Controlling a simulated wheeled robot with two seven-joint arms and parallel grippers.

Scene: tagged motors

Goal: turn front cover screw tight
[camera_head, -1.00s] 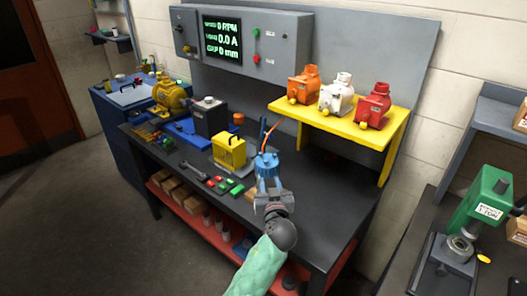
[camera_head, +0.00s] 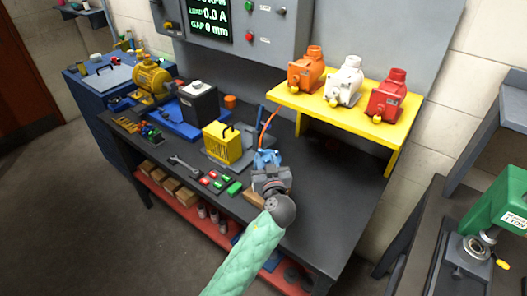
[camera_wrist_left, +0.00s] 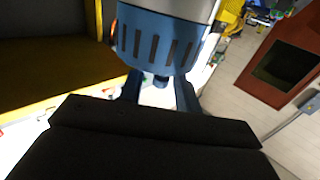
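My left gripper (camera_head: 267,165) is over the right part of the dark bench, with its grey body close to a blue piece (camera_head: 265,157). In the left wrist view a blue slotted part with a silver body (camera_wrist_left: 150,38) fills the upper middle, directly in front of my gripper's dark palm (camera_wrist_left: 130,145). Two blue prongs (camera_wrist_left: 185,97) show below it; I cannot tell if these are fingers or part of it. Whether the gripper is closed is not clear. A yellow motor (camera_head: 150,82) stands at the bench's left end. No cover screw can be made out. My right gripper is out of view.
A yellow shelf (camera_head: 307,106) with an orange, a white and a red motor stands behind right. A yellow vented box (camera_head: 222,145), a wrench (camera_head: 184,163) and red and green blocks lie left of my gripper. A green press (camera_head: 497,205) is far right. Bench right of my gripper is clear.

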